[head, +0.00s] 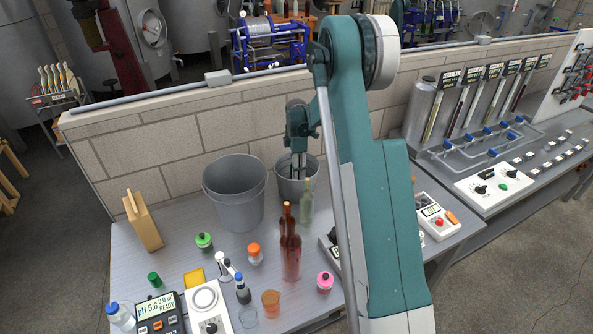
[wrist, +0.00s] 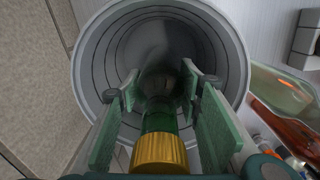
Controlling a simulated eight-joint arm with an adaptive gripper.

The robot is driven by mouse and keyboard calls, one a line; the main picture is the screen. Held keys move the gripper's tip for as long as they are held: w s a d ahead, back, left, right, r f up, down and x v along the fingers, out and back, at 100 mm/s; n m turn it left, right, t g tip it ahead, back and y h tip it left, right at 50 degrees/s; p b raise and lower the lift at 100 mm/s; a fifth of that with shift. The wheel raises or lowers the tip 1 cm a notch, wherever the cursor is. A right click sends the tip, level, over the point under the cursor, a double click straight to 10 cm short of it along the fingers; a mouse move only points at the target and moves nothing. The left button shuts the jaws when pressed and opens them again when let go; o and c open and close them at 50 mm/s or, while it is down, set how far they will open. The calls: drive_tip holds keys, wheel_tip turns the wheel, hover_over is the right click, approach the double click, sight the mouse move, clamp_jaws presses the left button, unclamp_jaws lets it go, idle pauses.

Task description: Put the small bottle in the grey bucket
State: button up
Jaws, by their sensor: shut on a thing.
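My gripper (head: 299,168) points down into the mouth of the smaller grey bucket (head: 287,192), which stands by the back wall. In the wrist view my gripper (wrist: 162,92) is shut on a small dark green bottle (wrist: 160,121) with a gold cap. The bottle lies between the two finger pads with its cap towards the camera. The round grey bucket (wrist: 88,72) opens beyond it. The bottle's far end is dark, and I cannot tell whether it touches the bucket floor. In the head view the bottle is hidden or too small to make out.
A larger grey bucket (head: 235,200) stands just left. A pale green bottle (head: 306,207) and red-brown bottles (head: 290,255) stand close in front. A wooden block (head: 143,222), capped small bottles and a pH meter (head: 157,310) occupy the left and front of the bench.

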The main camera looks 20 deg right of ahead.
drive_tip(key=shift+f, duration=0.15)
drive_tip(key=o, duration=1.3)
drive_tip(key=shift+r, duration=0.2)
wheel_tip(320, 180, up, 12)
drive_tip(key=shift+f, duration=0.1)
idle(0.6)
